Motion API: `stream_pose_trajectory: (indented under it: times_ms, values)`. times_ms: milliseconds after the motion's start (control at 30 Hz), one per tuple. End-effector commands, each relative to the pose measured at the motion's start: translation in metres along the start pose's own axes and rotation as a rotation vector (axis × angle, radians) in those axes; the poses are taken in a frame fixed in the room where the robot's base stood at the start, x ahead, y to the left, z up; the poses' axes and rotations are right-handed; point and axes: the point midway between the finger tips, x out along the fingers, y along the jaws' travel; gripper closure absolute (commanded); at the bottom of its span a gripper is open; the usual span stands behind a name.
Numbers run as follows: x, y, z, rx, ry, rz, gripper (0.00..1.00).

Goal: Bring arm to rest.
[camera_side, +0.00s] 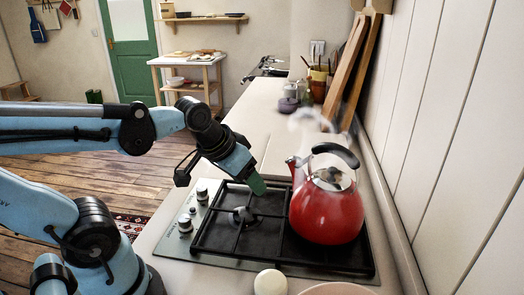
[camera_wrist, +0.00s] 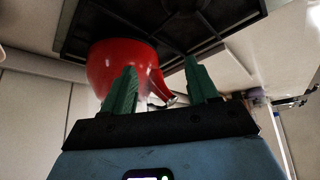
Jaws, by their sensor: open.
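My gripper (camera_side: 258,186) is over the left part of the black hob grate (camera_side: 215,240), to the left of the kettle. In the wrist view its two green fingers are apart, and the gripper (camera_wrist: 160,64) is open with nothing between the fingertips. My arm reaches in from the left, bent, with the wrist pointing down and to the right. The red kettle (camera_side: 327,215) stands upright on the right side of the grate, with steam near its spout. It also shows in the wrist view (camera_wrist: 105,62), partly hidden behind one finger.
The hob's control knobs (camera_side: 186,222) lie left of the grate. A cream round object (camera_side: 270,283) is at the front edge. Tall wooden boards (camera_side: 345,70) lean on the right wall behind a purple pot (camera_side: 288,104). The counter (camera_side: 250,115) beyond the hob is mostly clear.

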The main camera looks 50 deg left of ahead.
Motion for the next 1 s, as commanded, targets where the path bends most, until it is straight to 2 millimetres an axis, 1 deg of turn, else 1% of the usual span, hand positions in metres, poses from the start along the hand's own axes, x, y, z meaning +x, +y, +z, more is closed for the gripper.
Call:
stream_pose_trajectory:
  times_ms: [33, 100, 233, 1000]
  values:
    - [0.000, 0.010, 0.005, 0.048, 0.025, 0.019, 0.41]
    - [0.000, 0.018, 0.008, 0.094, 0.053, 0.037, 0.41]
    - [0.000, 0.026, 0.010, 0.134, 0.078, 0.052, 0.41]
    - [0.000, 0.025, 0.010, 0.133, 0.079, 0.052, 0.41]
